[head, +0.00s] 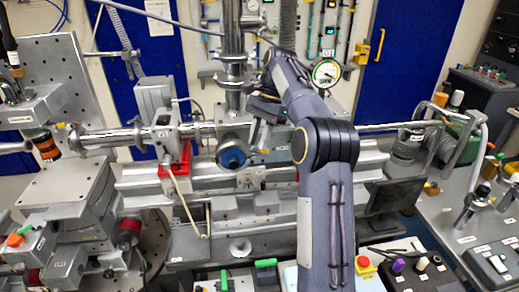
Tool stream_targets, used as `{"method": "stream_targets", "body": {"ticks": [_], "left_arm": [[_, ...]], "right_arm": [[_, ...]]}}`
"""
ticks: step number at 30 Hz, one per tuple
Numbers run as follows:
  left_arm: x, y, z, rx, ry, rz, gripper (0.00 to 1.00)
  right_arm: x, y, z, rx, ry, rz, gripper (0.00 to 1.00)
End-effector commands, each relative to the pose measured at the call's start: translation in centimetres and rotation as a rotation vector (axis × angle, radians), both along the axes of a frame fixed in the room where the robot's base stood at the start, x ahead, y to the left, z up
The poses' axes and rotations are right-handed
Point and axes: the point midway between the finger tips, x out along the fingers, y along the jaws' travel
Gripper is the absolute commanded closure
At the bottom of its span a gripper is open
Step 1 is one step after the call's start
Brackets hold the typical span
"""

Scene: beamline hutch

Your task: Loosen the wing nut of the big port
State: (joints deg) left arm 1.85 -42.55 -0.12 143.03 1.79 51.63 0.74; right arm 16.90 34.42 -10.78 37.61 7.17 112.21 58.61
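My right arm rises from the bottom centre and bends towards the steel pipework. My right gripper (262,122) is at its far end, small and partly hidden by the arm. It is close to the vertical steel column and just above and right of a round steel port with a blue centre (232,158). This may be the big port, but I cannot tell for sure. I cannot make out a wing nut; it is too small or hidden behind the gripper. Whether the fingers are open, shut or touching anything does not show. My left gripper is not in view.
A horizontal beam pipe (110,137) crosses the bench. A red bracket (174,160) with a hanging cable is to the left. A pressure gauge (325,72) stands behind my arm. A dark monitor (395,196) is to the right. Control boxes line the front edge.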

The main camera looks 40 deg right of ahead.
Motion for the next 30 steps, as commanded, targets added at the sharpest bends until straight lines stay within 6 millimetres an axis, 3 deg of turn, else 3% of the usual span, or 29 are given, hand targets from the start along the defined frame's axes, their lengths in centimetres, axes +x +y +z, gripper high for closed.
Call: {"method": "stream_targets", "body": {"ticks": [8, 23, 30], "left_arm": [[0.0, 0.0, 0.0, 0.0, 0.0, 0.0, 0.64], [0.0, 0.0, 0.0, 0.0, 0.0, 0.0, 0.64], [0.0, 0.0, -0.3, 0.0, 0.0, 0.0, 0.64]], "right_arm": [[-0.1, 0.0, 0.1, 0.0, -0.002, -0.054, 0.75], [-0.8, 0.2, 0.1, 0.002, -0.003, -0.674, 0.75], [-1.2, -0.9, 2.8, -0.001, -0.004, -0.699, 0.75]]}}
